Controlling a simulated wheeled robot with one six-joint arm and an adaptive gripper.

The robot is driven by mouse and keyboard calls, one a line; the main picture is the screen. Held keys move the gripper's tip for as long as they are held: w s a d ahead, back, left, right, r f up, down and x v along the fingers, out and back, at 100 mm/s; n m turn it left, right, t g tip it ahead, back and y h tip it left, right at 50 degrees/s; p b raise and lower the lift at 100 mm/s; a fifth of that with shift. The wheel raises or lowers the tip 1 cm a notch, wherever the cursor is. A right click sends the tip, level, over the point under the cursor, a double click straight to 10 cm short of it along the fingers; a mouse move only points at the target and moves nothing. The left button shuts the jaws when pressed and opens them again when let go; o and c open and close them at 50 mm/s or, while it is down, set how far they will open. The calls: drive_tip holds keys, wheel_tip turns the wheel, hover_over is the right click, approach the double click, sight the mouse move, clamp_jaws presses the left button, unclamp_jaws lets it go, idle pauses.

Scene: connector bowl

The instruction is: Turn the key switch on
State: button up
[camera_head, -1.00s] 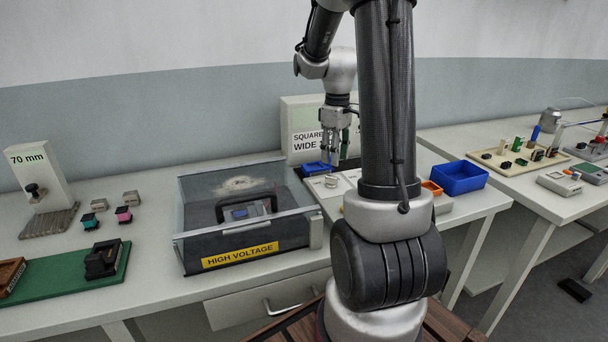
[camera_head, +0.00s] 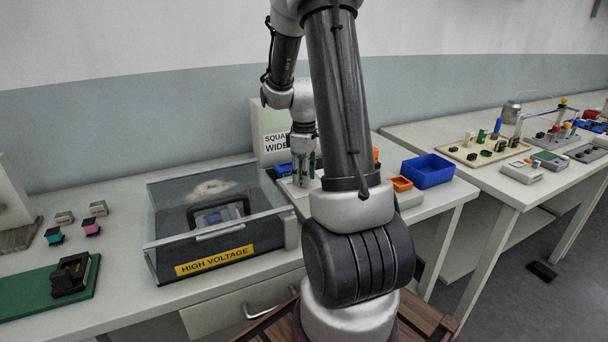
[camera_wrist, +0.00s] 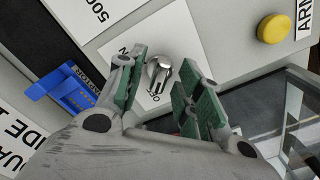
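In the wrist view, a silver key switch (camera_wrist: 160,68) stands on a white plate with an "OFF" label below it and a partly hidden label beside the left finger. My gripper (camera_wrist: 163,76) is open, with its green-padded fingers on either side of the switch. A gap shows between the switch and the right finger; contact at the left finger cannot be told. In the head view my gripper (camera_head: 303,172) is low over the panel behind my arm, and the switch is hidden there.
A yellow button (camera_wrist: 274,28) and a blue part (camera_wrist: 68,90) flank the switch. In the head view, a clear-walled "HIGH VOLTAGE" box (camera_head: 215,258) stands left of my gripper. A blue bin (camera_head: 428,171) and an orange bin (camera_head: 401,184) are to the right.

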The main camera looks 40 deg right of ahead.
clamp_jaws()
drive_tip(key=shift+m, duration=0.4)
drive_tip(key=m, duration=0.3)
drive_tip(key=shift+m, duration=0.3)
drive_tip(key=m, duration=0.4)
drive_tip(key=shift+m, duration=0.3)
drive_tip(key=m, duration=0.4)
drive_tip(key=shift+m, duration=2.5)
